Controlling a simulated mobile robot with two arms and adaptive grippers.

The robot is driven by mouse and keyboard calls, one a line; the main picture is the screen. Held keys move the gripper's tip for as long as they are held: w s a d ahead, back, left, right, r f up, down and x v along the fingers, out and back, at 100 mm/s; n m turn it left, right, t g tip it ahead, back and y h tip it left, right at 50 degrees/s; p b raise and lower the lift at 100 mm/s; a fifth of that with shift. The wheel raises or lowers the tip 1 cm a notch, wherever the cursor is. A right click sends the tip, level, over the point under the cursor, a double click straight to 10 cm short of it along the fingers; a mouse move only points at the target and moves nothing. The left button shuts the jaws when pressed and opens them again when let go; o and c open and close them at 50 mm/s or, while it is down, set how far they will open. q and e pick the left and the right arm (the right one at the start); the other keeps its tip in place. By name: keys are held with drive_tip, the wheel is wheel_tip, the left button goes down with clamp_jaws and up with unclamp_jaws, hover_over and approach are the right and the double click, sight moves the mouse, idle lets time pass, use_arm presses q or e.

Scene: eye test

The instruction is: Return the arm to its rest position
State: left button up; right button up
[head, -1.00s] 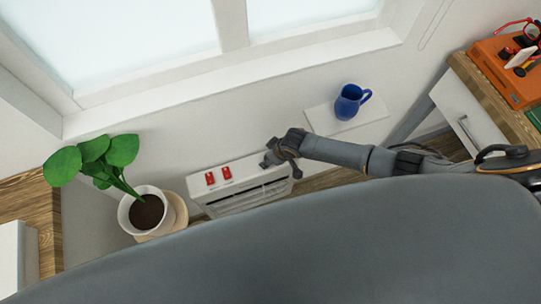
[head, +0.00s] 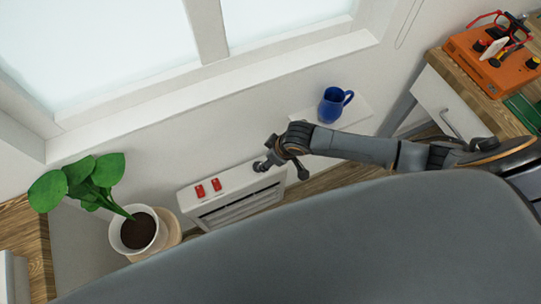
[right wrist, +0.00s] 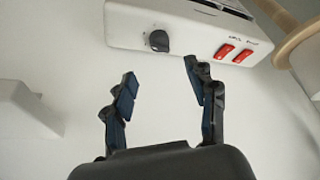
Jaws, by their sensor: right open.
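My right arm comes in from the right in the head view. Its gripper (head: 286,158) is by the right end of a white heater (head: 236,178). In the right wrist view the fingers of the right gripper (right wrist: 160,74) are spread, with nothing between them. A dark round knob (right wrist: 159,41) on the heater panel (right wrist: 190,32) lies beyond the fingertips, apart from them. Two red switches (right wrist: 234,53) sit beside the knob; they also show in the head view (head: 208,187). My left gripper is not in view.
A blue mug (head: 333,105) stands on a white wall shelf (head: 356,112) behind the right arm. A potted plant (head: 137,232) is left of the heater. An orange box (head: 490,65) sits on a wooden-topped cabinet (head: 452,75) at right. A window fills the top left.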

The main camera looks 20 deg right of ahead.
drive_tip(key=shift+s+d+r, duration=0.1)
drive_tip(key=shift+s+r, duration=0.05)
drive_tip(key=shift+r, duration=0.35)
